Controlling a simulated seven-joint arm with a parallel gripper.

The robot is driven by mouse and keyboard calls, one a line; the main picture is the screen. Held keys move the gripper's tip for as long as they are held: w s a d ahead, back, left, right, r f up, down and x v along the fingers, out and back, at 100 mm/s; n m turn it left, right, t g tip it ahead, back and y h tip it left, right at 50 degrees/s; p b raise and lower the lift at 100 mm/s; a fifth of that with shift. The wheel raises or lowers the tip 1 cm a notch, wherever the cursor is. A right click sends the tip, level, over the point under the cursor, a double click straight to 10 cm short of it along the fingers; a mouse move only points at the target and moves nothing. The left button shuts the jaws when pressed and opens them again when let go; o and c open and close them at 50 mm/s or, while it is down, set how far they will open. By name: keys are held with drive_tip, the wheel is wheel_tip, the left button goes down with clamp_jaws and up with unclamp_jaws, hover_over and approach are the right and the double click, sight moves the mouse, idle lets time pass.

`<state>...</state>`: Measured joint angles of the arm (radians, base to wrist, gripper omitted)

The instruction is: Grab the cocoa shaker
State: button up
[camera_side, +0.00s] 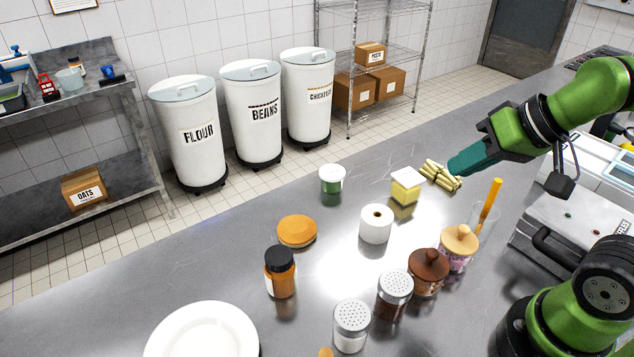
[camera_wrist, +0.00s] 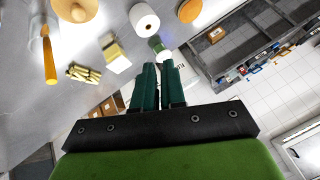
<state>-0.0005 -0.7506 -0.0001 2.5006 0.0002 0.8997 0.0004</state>
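The shaker with dark brown contents and a perforated metal lid (camera_side: 394,294) stands upright on the steel counter, at the lower middle of the side view; it looks like the cocoa shaker. A similar shaker with pale contents (camera_side: 351,326) stands just left of and in front of it. My gripper (camera_side: 453,168) is in the air at the upper right of the side view, well away from both shakers, near the yellow sticks. In the wrist view its two teal fingers (camera_wrist: 160,66) are a little apart, with nothing between them. Neither shaker is recognisable in the wrist view.
A brown lidded jar (camera_side: 428,272) stands close right of the brown shaker, with a pink jar (camera_side: 458,248) behind. An orange jar (camera_side: 280,273), a white roll (camera_side: 376,224) and a plate (camera_side: 203,335) are around. The counter between orange jar and brown shaker is clear.

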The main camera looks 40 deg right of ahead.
drive_tip(key=o, duration=1)
drive_tip(key=n+g+h, duration=0.1)
drive_tip(key=g+h, duration=0.1)
drive_tip(key=g, duration=0.5)
approach(392, 298)
drive_tip(key=w+d+r, duration=0.2)
drive_tip(key=f, duration=1.6)
drive_tip(key=shift+s+d+f, duration=0.15)
drive_tip(key=shift+d, duration=0.05)
